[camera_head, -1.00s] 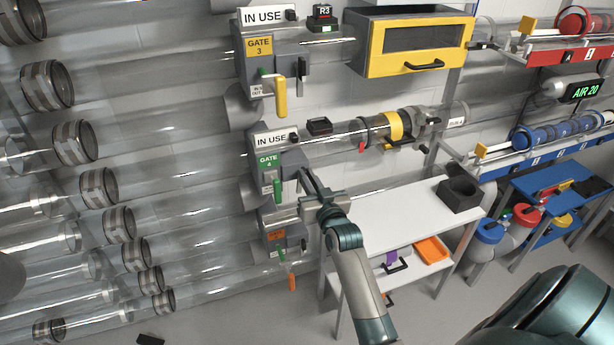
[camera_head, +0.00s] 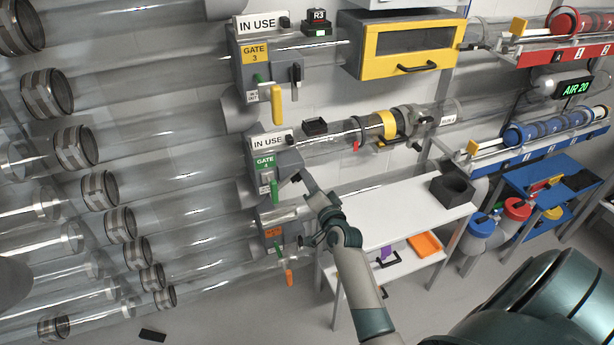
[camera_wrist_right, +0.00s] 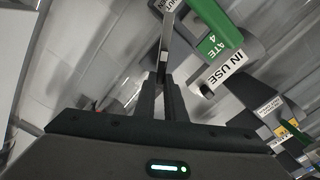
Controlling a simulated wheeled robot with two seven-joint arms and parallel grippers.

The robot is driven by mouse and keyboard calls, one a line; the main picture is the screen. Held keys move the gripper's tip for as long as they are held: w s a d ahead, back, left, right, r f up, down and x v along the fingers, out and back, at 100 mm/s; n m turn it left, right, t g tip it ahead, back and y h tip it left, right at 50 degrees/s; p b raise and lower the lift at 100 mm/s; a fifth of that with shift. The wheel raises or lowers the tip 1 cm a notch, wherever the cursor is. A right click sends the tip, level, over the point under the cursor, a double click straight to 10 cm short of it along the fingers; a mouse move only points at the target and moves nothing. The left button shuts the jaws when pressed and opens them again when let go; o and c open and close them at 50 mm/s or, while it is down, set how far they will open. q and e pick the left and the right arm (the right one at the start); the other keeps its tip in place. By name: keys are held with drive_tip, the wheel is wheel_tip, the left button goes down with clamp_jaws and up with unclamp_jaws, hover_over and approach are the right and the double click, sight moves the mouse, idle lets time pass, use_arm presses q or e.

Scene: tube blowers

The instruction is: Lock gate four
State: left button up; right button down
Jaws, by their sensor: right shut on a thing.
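Gate four (camera_head: 259,172) is a grey housing with a green GATE 4 label and an IN USE sign on top. A green handle (camera_head: 274,189) hangs on its front. My right gripper (camera_head: 298,178) is at the right side of this housing, beside the green handle. In the right wrist view its fingers (camera_wrist_right: 162,85) are shut on a thin grey lever (camera_wrist_right: 167,40), and the green label (camera_wrist_right: 212,42) shows close beside it. In the head view the gripper and wrist mostly hide the lever. My left gripper is not in view.
Gate three (camera_head: 255,70), with a yellow handle and a dark lever, is above. A white table (camera_head: 395,215) with a dark block (camera_head: 452,188) stands to the right. Clear tubes fill the left.

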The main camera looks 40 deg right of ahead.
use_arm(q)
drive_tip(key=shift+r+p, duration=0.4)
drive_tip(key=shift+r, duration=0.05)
use_arm(e)
drive_tip(key=shift+d+f+m, duration=0.1)
drive_tip(key=shift+f+m, duration=0.1)
drive_tip(key=shift+m, duration=0.85)
drive_tip(key=shift+d+f+m, duration=0.1)
drive_tip(key=shift+f+m, duration=0.05)
drive_tip(key=shift+m, duration=0.95)
drive_tip(key=shift+f+m, duration=0.2)
drive_tip(key=shift+m, duration=0.85)
drive_tip(key=c, duration=1.8)
unclamp_jaws()
drive_tip(key=shift+s, duration=0.1)
